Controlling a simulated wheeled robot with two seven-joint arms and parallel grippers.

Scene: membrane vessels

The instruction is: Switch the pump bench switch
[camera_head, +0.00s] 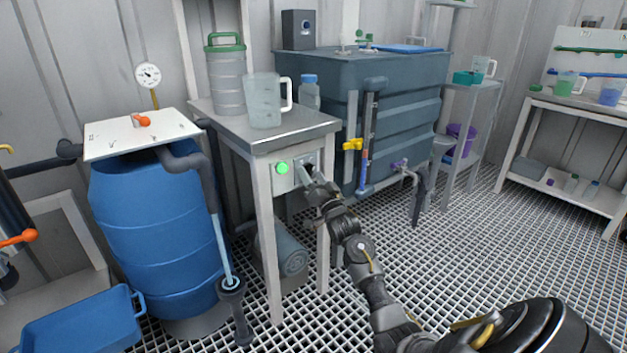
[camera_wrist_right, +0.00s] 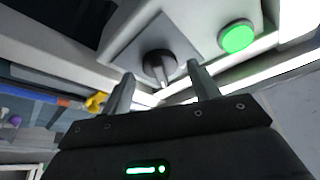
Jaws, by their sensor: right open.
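The pump bench (camera_head: 262,134) is a pale table with a switch panel on its front. In the right wrist view the switch is a dark round knob (camera_wrist_right: 158,64) with a grey lever on a grey plate (camera_wrist_right: 130,45). A lit green button (camera_wrist_right: 237,37) sits beside it, also visible in the head view (camera_head: 282,168). My right gripper (camera_wrist_right: 160,85) is open, with its fingertips on either side of the lever; I cannot tell whether they touch it. In the head view my right gripper (camera_head: 309,176) covers most of the switch. My left gripper is not in view.
A clear jug (camera_head: 264,100) and a grey canister (camera_head: 226,78) stand on the bench. A blue barrel (camera_head: 155,230) is to its left, and a large grey tank (camera_head: 400,110) is to its right. A grey cylinder (camera_head: 290,255) lies underneath. Open grating (camera_head: 460,250) extends to the right.

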